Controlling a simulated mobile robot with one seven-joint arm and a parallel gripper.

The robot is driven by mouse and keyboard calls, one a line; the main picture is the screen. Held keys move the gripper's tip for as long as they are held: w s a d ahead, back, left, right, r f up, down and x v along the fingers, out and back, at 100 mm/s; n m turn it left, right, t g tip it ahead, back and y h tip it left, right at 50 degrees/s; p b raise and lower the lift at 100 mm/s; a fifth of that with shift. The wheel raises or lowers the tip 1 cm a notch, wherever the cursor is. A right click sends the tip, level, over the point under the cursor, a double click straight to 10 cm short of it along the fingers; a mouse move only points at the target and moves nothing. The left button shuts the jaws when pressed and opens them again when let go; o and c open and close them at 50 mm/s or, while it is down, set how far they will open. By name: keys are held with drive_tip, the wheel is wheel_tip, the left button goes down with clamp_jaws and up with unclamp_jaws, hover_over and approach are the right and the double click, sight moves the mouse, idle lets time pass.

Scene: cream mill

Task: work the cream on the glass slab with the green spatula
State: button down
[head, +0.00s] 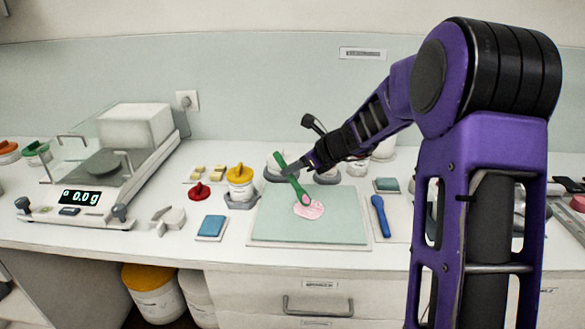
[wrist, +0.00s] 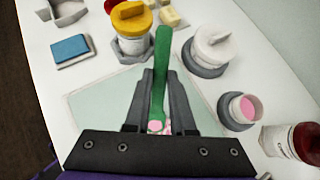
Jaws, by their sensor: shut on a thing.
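My gripper (head: 290,174) is shut on the green spatula (head: 281,160) above the glass slab (head: 265,228). The spatula is tilted, its upper end leaning left and its lower end down at the pink cream (head: 313,209) in the head view. I cannot tell whether the tip presses on the glass.
A blue spatula (head: 380,216) lies right of the slab. A yellow-lidded jar (head: 240,183) and a blue pad (head: 212,226) are on the left. A white-lidded jar (wrist: 212,48) and a small pot of pink cream (wrist: 243,109) stand close by. A balance (head: 90,190) fills the far left.

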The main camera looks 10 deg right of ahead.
drive_tip(key=shift+f, duration=0.6)
idle(0.7)
